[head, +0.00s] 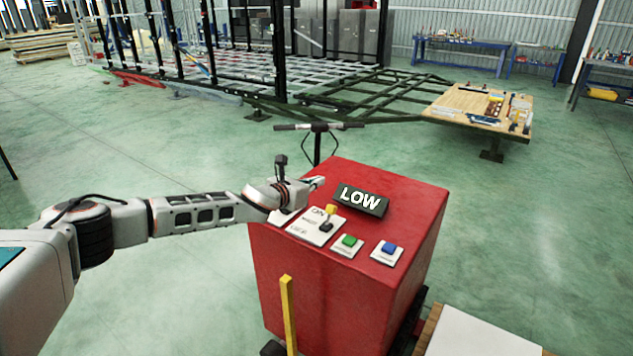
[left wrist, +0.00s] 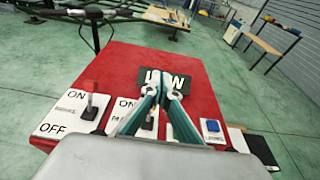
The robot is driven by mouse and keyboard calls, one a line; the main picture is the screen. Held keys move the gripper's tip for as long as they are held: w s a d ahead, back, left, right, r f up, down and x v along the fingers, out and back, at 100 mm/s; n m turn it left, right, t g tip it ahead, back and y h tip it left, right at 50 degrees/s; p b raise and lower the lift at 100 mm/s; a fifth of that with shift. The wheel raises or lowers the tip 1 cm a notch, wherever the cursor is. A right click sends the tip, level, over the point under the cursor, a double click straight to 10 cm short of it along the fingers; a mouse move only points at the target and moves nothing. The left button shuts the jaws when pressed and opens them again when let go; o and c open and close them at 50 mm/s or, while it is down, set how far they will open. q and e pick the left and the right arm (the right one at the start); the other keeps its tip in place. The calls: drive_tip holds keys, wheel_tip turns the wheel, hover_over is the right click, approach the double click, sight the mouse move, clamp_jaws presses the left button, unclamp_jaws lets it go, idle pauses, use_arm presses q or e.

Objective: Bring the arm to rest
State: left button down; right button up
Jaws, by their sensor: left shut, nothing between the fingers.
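My left arm reaches in from the left in the head view. Its gripper (head: 318,182) is over the top of a red control box (head: 400,285), near the back left of the dark "LOW" display (head: 361,200). In the left wrist view the gripper's fingers (left wrist: 163,82) are together and empty, in front of the display (left wrist: 180,80), partly covering its letters. I cannot tell whether they touch the box. My right gripper is not in view.
The box top carries switch panels (head: 300,232), a green button (head: 349,241) and a blue button (head: 389,247). A handlebar (head: 300,126) rises behind it. A yellow post (head: 288,315) stands in front.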

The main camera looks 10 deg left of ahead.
use_arm(q)
drive_tip(key=shift+s+r, duration=0.1)
drive_tip(key=shift+r, duration=0.1)
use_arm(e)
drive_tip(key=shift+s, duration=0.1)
use_arm(q)
drive_tip(key=shift+f, duration=0.1)
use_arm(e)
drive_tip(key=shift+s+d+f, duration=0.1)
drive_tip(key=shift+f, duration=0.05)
use_arm(q)
drive_tip(key=s+d+f+n+g+h, duration=0.1)
drive_tip(key=s+d+f+n+h, duration=0.1)
drive_tip(key=s+d+f+n, duration=0.75)
drive_tip(key=s+d+f+n+g+h, duration=0.15)
drive_tip(key=s+d+f+n, duration=0.45)
drive_tip(key=s+d+f, duration=0.65)
drive_tip(key=s+a+f+n+y, duration=0.3)
drive_tip(key=s+a+f+n, duration=0.2)
drive_tip(key=s+a+n, duration=0.5)
drive_tip(key=s+a+f+n+g+y, duration=0.1)
drive_tip(key=s+a+f+n+y, duration=0.2)
drive_tip(key=s, duration=1.5)
drive_tip(key=a+f+n, duration=0.3)
drive_tip(key=a+n, duration=0.4)
drive_tip(key=a, duration=0.3)
drive_tip(key=shift+a+y, duration=0.25)
drive_tip(key=shift+y, duration=0.1)
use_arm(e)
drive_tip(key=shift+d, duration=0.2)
